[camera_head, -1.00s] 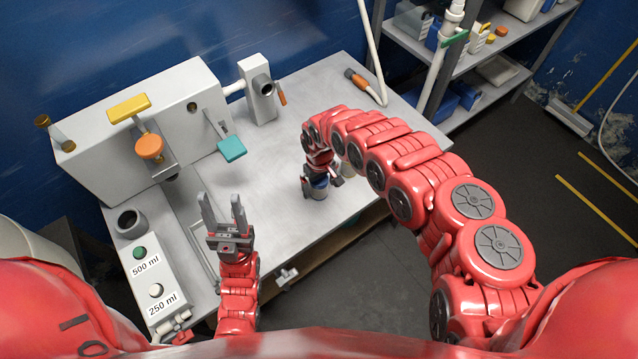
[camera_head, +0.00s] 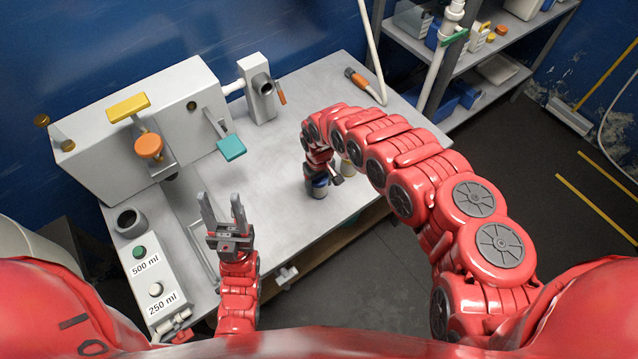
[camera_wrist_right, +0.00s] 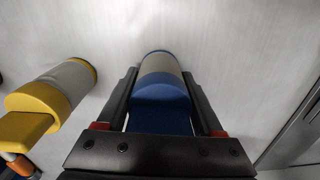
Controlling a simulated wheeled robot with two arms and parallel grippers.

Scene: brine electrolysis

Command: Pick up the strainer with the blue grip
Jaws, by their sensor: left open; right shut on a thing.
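The strainer with the blue grip (camera_wrist_right: 160,90) lies between the two black fingers of my right gripper (camera_wrist_right: 160,110) in the right wrist view. Its blue top and grey body show there. My right gripper is shut on it. In the head view the blue-grip strainer (camera_head: 318,188) stands at the table's front part, below my right gripper (camera_head: 318,172), partly hidden by it. Whether its base touches the table is hard to tell. My left gripper (camera_head: 225,212) is open and empty, fingers pointing up, over the left part of the table.
A yellow-topped strainer (camera_wrist_right: 55,92) stands close beside the blue one. A grey machine (camera_head: 100,150) with coloured handles fills the table's back left. A button panel (camera_head: 148,275) stands at the left edge. The table's middle (camera_head: 270,160) is clear.

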